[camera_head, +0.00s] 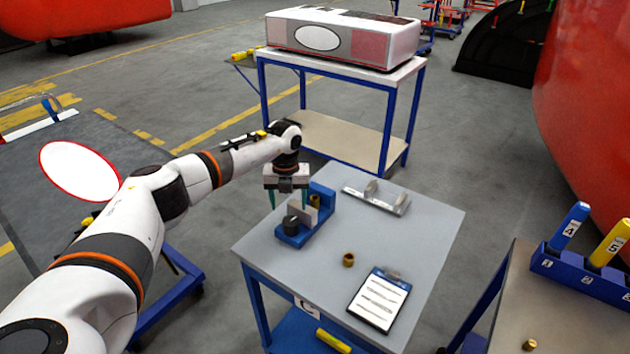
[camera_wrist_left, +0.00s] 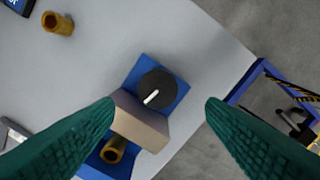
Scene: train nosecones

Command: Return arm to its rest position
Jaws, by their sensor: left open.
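My left arm (camera_head: 165,195) reaches in from the left over the grey table (camera_head: 420,215). My left gripper (camera_head: 287,204) points down, with its teal fingers apart and nothing held between them. It is above a blue fixture (camera_head: 322,212) that bears a black knob (camera_head: 291,226). In the left wrist view, the knob (camera_wrist_left: 157,90) with a white mark and a beige block (camera_wrist_left: 142,122) show between and below the open fingers (camera_wrist_left: 160,104). A brass bushing (camera_wrist_left: 114,150) sits in the fixture beside the block. My right gripper is out of view.
A loose brass bushing (camera_head: 348,260), a clipboard (camera_head: 379,299) and a grey metal bracket (camera_head: 376,197) lie on the table. Behind stands a blue-framed table (camera_head: 345,68) with a white box (camera_head: 343,36). At right, a bench (camera_head: 560,310) bears a blue rack (camera_head: 583,272).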

